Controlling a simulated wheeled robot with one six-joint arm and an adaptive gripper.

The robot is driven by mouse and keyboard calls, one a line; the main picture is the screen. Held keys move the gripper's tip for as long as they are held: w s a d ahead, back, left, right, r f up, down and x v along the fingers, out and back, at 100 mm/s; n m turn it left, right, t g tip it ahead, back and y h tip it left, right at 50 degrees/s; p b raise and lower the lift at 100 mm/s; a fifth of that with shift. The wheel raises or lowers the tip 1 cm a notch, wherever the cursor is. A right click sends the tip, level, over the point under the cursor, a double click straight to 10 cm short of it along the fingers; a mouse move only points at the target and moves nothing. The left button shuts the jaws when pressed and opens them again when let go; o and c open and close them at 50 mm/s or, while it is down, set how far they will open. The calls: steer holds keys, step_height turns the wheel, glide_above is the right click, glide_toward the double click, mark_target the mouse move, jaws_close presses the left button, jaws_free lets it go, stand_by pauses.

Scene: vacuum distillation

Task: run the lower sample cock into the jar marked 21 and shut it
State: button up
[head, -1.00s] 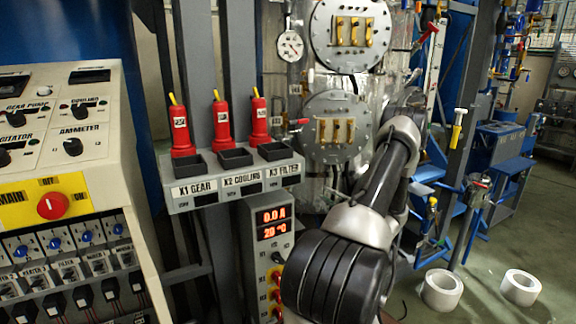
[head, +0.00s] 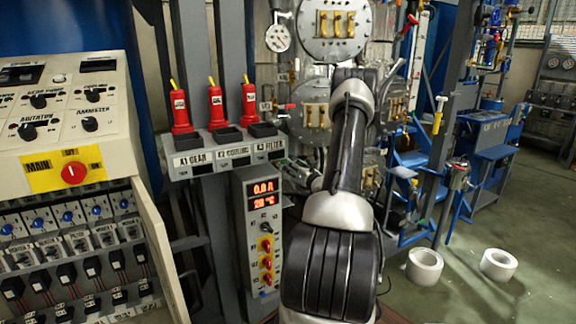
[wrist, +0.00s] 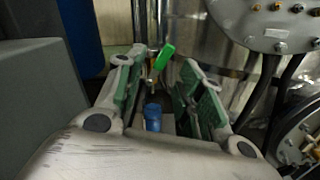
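My gripper (wrist: 160,75) is open in the wrist view, with one green-padded finger on each side and nothing clearly held between them. A small cock with a bright green handle (wrist: 165,56) shows beyond the fingertips, in front of a shiny metal vessel (wrist: 198,48). A blue object (wrist: 153,117) shows lower down between the fingers; I cannot tell what it is. No jar marked 21 can be made out in either view. In the head view my arm hides most of my gripper and the place around it.
A flanged plate (wrist: 268,22) and dark hoses lie to the right in the wrist view. In the head view, the control console (head: 75,135) and the readout box (head: 262,240) stand left of my arm. Two white rings (head: 424,267) lie on the open floor at right.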

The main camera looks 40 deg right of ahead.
mark_target(283, 162)
steer(key=w+d+m, duration=0.2)
steer(key=w, duration=0.5)
steer(key=shift+w+d+f+m+h, duration=0.15)
steer(key=shift+w+f+m+h, duration=0.15)
steer(key=shift+m, duration=0.1)
steer(key=shift+c, duration=0.5)
jaws_close()
